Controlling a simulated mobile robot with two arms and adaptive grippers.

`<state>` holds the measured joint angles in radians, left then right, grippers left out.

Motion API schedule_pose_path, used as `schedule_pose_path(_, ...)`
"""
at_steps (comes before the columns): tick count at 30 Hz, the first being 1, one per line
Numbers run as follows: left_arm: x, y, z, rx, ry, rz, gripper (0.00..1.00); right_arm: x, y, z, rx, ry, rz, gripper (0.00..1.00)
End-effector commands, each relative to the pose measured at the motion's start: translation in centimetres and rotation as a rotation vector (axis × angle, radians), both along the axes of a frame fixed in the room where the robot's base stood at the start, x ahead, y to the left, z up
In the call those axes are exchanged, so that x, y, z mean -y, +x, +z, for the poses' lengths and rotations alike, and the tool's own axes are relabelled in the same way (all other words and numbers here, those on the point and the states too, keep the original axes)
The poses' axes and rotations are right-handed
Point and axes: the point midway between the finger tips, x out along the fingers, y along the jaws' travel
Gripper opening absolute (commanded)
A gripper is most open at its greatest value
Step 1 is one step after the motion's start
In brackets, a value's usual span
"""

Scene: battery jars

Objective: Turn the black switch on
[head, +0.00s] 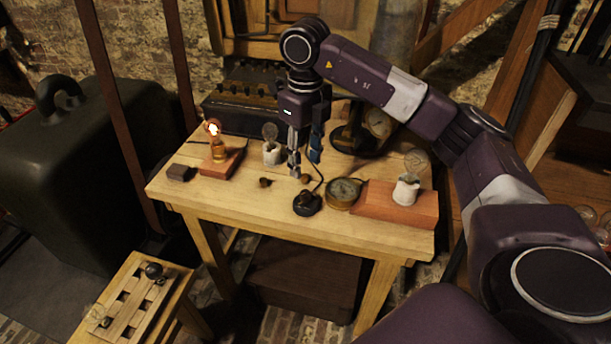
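A black switch (307,204) with a round base sits near the front edge of the wooden table, and a dark cable runs up from it. My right gripper (295,173) points down over the table, behind and slightly left of the switch, apart from it. Its grey fingers are small in view, and I cannot tell whether they are open or shut. I see nothing held between them. The switch's lever position is too small to read. My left gripper is not in view.
On the table (225,198) stand a glowing bulb (213,130) on a wooden block, an unlit bulb (270,131) in a white holder, a brass dial (344,192), a white jar (406,188) on a reddish block, and small knobs. A low slatted stand (128,312) is front left.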

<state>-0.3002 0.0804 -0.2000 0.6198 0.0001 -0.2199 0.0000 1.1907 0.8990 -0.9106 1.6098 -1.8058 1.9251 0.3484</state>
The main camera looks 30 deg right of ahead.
Motion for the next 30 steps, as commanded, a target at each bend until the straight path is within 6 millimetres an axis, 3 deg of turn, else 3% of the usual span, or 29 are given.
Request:
schedule_pose_path(6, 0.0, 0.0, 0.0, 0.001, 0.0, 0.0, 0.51, 0.0, 0.0, 2.2, 0.001, -0.001, 0.0, 0.38)
schedule_pose_path(24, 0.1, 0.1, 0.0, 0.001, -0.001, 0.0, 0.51, -0.1, 0.0, 2.3, 0.0, 0.004, 0.003, 0.38)
schedule_pose_path(26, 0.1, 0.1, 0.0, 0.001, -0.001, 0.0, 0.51, -0.9, 0.1, 1.9, 0.004, 0.023, 0.015, 0.38)
schedule_pose_path(28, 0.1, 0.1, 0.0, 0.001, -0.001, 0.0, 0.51, -2.9, 0.3, 1.1, 0.017, 0.076, 0.046, 0.38)
schedule_pose_path(30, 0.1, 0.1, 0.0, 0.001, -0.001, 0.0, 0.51, -6.4, 0.6, 0.1, 0.039, 0.171, 0.096, 0.38)
